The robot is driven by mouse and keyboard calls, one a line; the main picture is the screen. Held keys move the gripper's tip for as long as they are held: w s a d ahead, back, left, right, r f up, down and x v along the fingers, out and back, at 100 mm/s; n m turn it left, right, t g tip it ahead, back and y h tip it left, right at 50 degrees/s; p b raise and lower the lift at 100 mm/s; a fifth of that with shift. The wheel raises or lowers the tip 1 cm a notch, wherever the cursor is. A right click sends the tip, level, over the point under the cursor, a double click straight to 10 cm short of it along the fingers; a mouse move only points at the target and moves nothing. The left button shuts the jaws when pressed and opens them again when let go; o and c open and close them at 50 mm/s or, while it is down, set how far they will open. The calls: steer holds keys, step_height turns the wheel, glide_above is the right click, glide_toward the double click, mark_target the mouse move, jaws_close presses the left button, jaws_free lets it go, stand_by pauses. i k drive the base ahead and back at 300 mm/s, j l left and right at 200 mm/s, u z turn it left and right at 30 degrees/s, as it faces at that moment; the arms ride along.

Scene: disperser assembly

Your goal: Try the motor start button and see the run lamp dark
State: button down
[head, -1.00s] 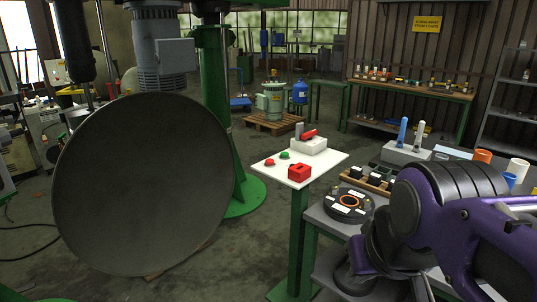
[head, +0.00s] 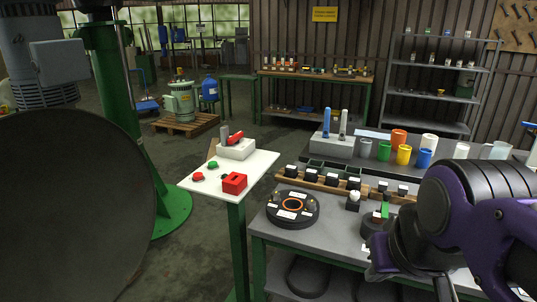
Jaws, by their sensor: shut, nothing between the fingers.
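A white-topped stand (head: 258,166) with a green post is left of the middle in the head view. On it are a green button (head: 213,165) and a red button (head: 198,177), side by side near the left edge. A grey box (head: 236,149) with a red lever (head: 236,137) stands at the back of the top. A red block (head: 234,183) with a dark slot sits near the front. I cannot make out a lit lamp or any button labels. My purple arm is at the right, over the bench; its gripper does not show.
A large dark disc (head: 75,205) fills the left, beside a green column (head: 112,85). A grey bench (head: 270,232) holds a round dark fixture (head: 292,208) and several small parts. Coloured cups (head: 404,154) stand behind. Floor is clear between the stand and the pallet (head: 187,123).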

mark_target(213, 164)
steer(key=i+j+z, duration=0.2)
steer(key=j, duration=0.2)
steer(key=i+j+z, duration=0.1)
steer(key=j+z, duration=0.15)
steer(key=i+j+z, duration=0.1)
steer(key=j, duration=0.4)
steer(key=i+j, duration=0.1)
steer(key=j, duration=0.35)
steer(key=i+j, duration=0.1)
steer(key=j, duration=0.45)
steer(key=i+j+z, duration=0.1)
steer(key=j, duration=0.45)
steer(key=i+j, duration=0.15)
steer(key=j, duration=0.6)
steer(key=k+j+u, duration=0.15)
steer(key=k+u, duration=0.15)
steer(key=j+z, duration=0.1)
steer(key=i+l+z, duration=0.2)
steer(key=i+l, duration=0.05)
steer(key=i, duration=0.05)
